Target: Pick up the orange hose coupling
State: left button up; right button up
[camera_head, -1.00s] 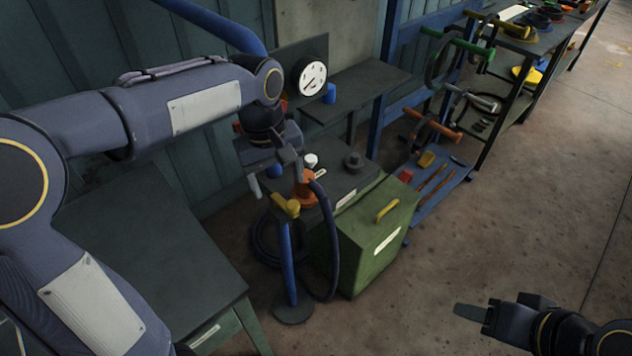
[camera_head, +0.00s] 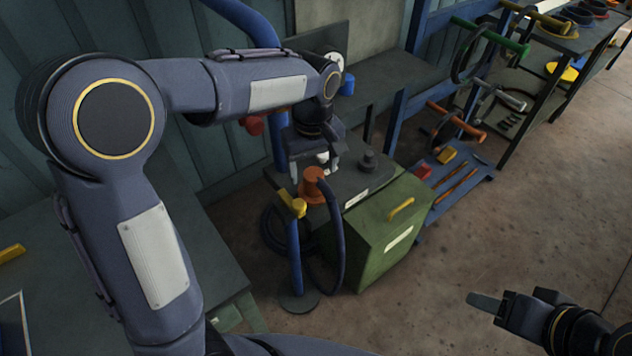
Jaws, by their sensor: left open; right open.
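The orange hose coupling (camera_head: 313,187) is upright near the front left edge of the dark bench top, with a dark hose curving down from it. My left gripper (camera_head: 315,168) is open and points down just behind the coupling in the picture. Its fingers show on either side above the coupling, with nothing held. I cannot tell how far the fingers are from the coupling. My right gripper (camera_head: 484,303) is open and empty over the floor at the lower right; its jaw gap is hard to see.
A yellow handle (camera_head: 299,207) on a blue post stands just in front of the coupling. A dark knob (camera_head: 368,160) sits on the bench top to the right. A green box (camera_head: 375,240) stands in front. Open floor lies to the right.

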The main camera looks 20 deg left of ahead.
aim_at(315, 174)
pick_arm(q)
jog(key=shift+f, duration=2)
jog(key=shift+d, duration=0.1)
jog(key=c, duration=1.2)
jog(key=shift+r, duration=0.2)
jog(key=shift+w+r, duration=0.1)
jog(key=shift+r, duration=0.5)
jog(key=s+a+r+b, duration=0.1)
jog(key=s+r, duration=1)
jog(key=s, duration=0.3)
jog(key=shift+a+r+b, duration=0.2)
jog(key=shift+r+b, duration=0.05)
jog(key=shift+b, duration=0.05)
